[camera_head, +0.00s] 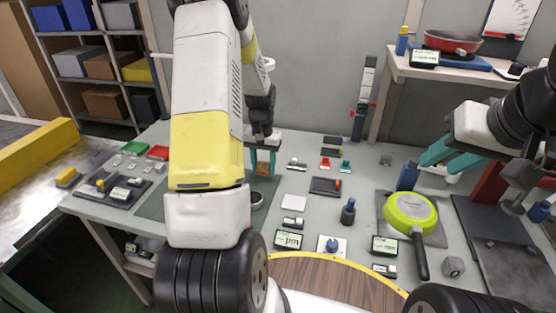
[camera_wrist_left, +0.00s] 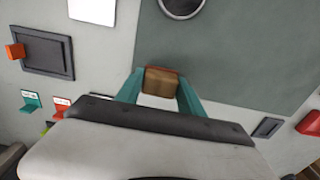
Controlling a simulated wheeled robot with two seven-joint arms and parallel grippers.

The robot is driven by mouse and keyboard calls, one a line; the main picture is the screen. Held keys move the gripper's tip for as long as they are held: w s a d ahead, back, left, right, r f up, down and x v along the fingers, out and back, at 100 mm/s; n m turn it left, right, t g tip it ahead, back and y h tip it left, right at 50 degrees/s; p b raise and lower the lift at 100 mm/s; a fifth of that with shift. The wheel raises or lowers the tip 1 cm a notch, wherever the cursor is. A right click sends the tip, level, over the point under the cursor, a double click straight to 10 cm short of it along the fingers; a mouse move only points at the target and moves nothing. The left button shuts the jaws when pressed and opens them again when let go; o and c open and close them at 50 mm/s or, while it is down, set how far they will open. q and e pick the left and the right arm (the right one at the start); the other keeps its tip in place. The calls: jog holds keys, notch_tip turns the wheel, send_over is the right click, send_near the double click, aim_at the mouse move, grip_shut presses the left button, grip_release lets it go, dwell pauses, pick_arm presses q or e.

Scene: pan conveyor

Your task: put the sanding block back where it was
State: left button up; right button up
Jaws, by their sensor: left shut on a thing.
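The sanding block (camera_wrist_left: 161,82), brown with a reddish edge, is between the teal fingers of my left gripper (camera_wrist_left: 160,92) in the left wrist view. In the head view the block (camera_head: 263,169) shows small between the fingertips of my left gripper (camera_head: 263,160), over the dark green mat (camera_wrist_left: 235,50) near its right edge. The gripper is shut on it. Whether the block touches the mat I cannot tell. My right gripper (camera_head: 450,157) is at the right, above the table near the green pan (camera_head: 411,209), with its teal fingers apart and nothing seen between them.
A round metal ring or dish (camera_head: 256,200) lies on the mat near the block. A dark tray (camera_head: 325,186) with an orange piece and a white square (camera_head: 293,202) lie to the right. A blue-knobbed plate (camera_head: 331,246) is in front. My left arm hides much of the mat.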

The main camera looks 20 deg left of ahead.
pick_arm(q)
jog(key=shift+s+f, duration=0.1)
jog(key=shift+f, duration=1.5)
jog(key=shift+f, duration=0.1)
jog(key=o, duration=1.5)
jog(key=shift+c, duration=0.2)
notch_tip(320, 180, up, 12)
jog(key=shift+d+f, duration=0.1)
notch_tip(320, 180, up, 10)
jog(key=t, duration=0.2)
send_over(264, 173)
jog(key=s+d, duration=0.3)
jog(key=d, duration=0.1)
jog(key=s+d+r+t, duration=0.1)
jog(key=s+d+r, duration=0.1)
jog(key=s, duration=0.4)
jog(key=s+d+r+t+h, duration=0.1)
jog(key=s+d+r, duration=0.2)
jog(key=s, duration=0.3)
jog(key=s+d+r+m+t+h, duration=0.1)
jog(key=s+d+r+t, duration=0.1)
jog(key=s+r, duration=0.3)
jog(key=shift+s+d, duration=0.7)
jog(key=shift+s, duration=0.25)
